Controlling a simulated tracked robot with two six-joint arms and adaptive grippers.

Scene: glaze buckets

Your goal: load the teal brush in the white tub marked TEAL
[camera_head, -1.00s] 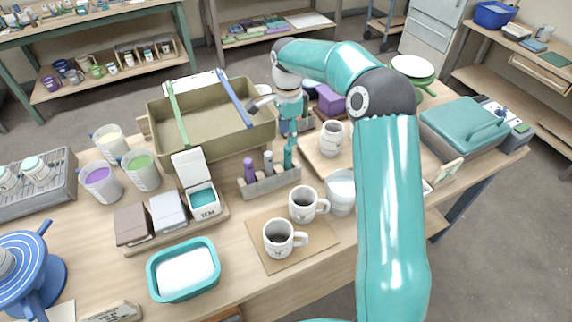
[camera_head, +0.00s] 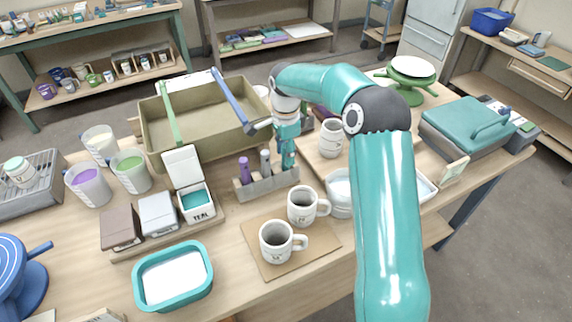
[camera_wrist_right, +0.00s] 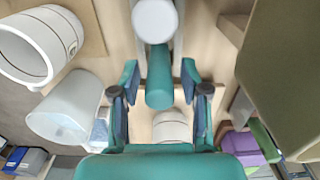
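The white tub marked TEAL (camera_head: 198,214) stands with its lid up and teal glaze inside. A grey brush holder (camera_head: 262,188) holds a purple brush (camera_head: 244,172), a white brush (camera_head: 265,162) and a teal brush (camera_head: 289,162) at its right end. My right gripper (camera_head: 287,146) is over the teal brush. In the right wrist view, the teal brush (camera_wrist_right: 159,82) lies between the two spread fingers of the right gripper (camera_wrist_right: 160,72), with a gap seen on either side. The white brush (camera_wrist_right: 154,20) is just beyond. My left gripper is out of view.
Two mugs (camera_head: 276,242) stand on a board in front of the holder. A large olive basin (camera_head: 205,120) is behind it. Two closed tubs (camera_head: 157,214) stand left of the TEAL tub. A teal tray (camera_head: 172,279) lies in front. Cups of glaze (camera_head: 88,186) are at left.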

